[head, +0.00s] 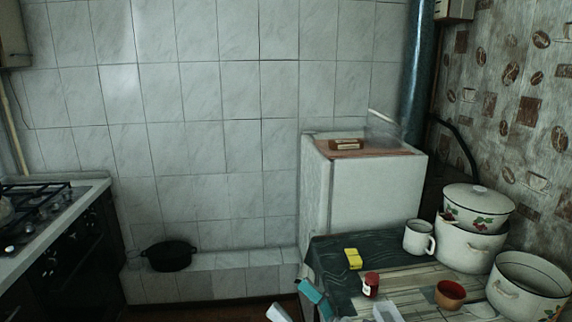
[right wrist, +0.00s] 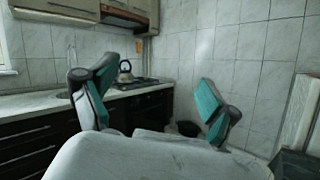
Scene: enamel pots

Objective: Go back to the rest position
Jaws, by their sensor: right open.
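My right gripper (head: 298,303) is at the bottom of the head view, just left of the table's near left corner. Its two teal-padded fingers are spread wide in the right wrist view (right wrist: 153,98), with nothing between them. I see no left gripper in either view.
The table (head: 330,255) at right bears a yellow box (head: 353,258), red-lidded jar (head: 370,285), white mug (head: 419,238), brown bowl (head: 450,295) and enamel pots (head: 470,247). A white cabinet (head: 375,190) stands behind. A black pot (head: 169,256) sits on the tiled ledge; a stove (head: 50,235) is left.

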